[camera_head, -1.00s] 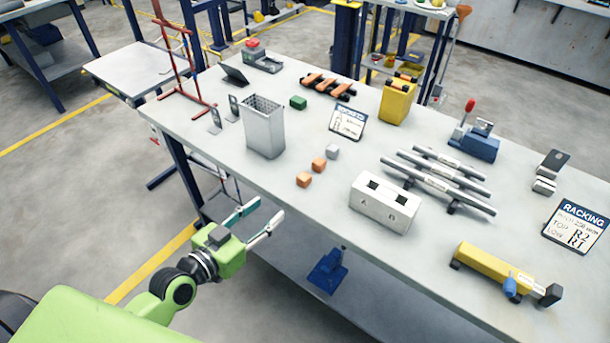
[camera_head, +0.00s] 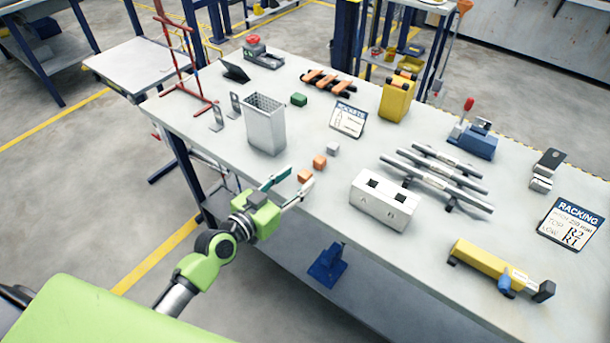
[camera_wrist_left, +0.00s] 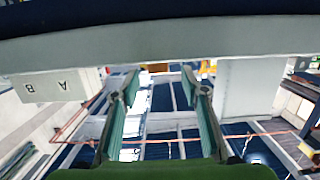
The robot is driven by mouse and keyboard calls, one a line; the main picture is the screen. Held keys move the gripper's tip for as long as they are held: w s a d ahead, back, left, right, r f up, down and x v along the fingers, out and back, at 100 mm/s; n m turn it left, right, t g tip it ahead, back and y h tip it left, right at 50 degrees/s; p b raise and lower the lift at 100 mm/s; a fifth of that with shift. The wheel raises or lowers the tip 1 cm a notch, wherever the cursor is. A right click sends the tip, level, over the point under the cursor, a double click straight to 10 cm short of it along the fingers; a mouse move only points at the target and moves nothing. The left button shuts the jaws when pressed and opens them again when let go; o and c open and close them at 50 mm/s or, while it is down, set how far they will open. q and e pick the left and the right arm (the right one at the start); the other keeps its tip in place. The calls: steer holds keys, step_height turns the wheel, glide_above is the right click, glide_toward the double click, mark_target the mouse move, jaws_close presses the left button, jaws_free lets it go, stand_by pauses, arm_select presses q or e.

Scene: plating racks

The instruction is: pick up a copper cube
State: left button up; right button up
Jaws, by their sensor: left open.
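Two copper cubes lie on the grey table near its front edge. The nearer copper cube (camera_head: 305,176) is close to the tips of my left gripper, and the farther copper cube (camera_head: 320,162) sits just behind it. My left gripper (camera_head: 291,181) is open at the table's front edge. My right gripper is not in view.
A grey cube (camera_head: 333,149) lies beyond the copper cubes. A perforated grey bin (camera_head: 266,132) stands to their left, and a white block with two square holes (camera_head: 384,201) to their right. The table edge (camera_wrist_left: 180,38) crosses the wrist view.

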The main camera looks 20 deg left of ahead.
mark_target(301, 177)
arm_select(q)
steer(key=x, duration=0.4)
steer(key=shift+d+f, duration=0.15)
steer(key=shift+f, duration=0.05)
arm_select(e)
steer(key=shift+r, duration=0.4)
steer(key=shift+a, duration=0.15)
arm_select(q)
jaws_close()
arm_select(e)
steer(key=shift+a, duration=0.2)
arm_select(q)
step_height(301, 177, up, 9)
steer(key=shift+f+p, duration=0.1)
steer(key=shift+p, duration=1.1)
steer(key=shift+r, duration=0.65)
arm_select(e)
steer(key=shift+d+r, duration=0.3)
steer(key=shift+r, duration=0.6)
